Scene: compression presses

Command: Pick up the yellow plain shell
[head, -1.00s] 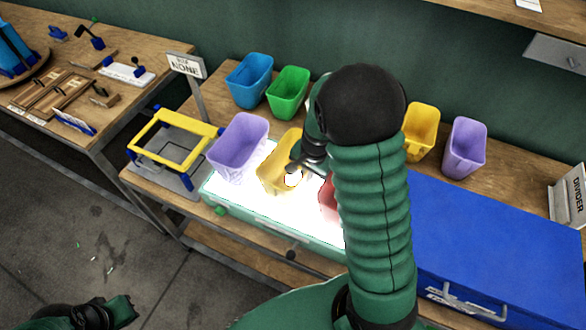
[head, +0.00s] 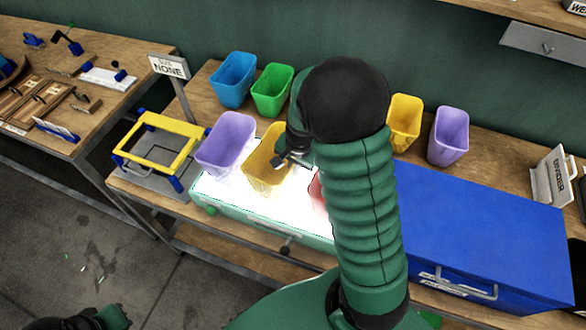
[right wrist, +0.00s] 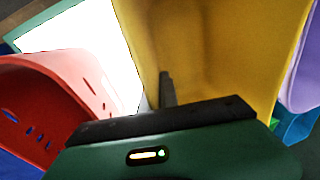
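A yellow shell (head: 262,172) stands upright on the bright lit panel. In the right wrist view its plain yellow wall (right wrist: 220,50) fills the upper middle. My right gripper (head: 290,160) is at its right side, partly hidden by my arm. In the right wrist view one dark finger (right wrist: 167,90) shows against the yellow wall; the other does not show, so I cannot tell whether it grips. A second yellow shell (head: 404,122) stands at the back right. My left gripper (head: 115,317) is low at the left edge, away from the shells; its fingers are unclear.
A purple shell (head: 226,143) stands left of the yellow one. A red slotted shell (right wrist: 55,100) is close on the other side. Blue (head: 232,80), green (head: 271,90) and another purple shell (head: 448,135) stand behind. A blue box (head: 480,235) fills the right.

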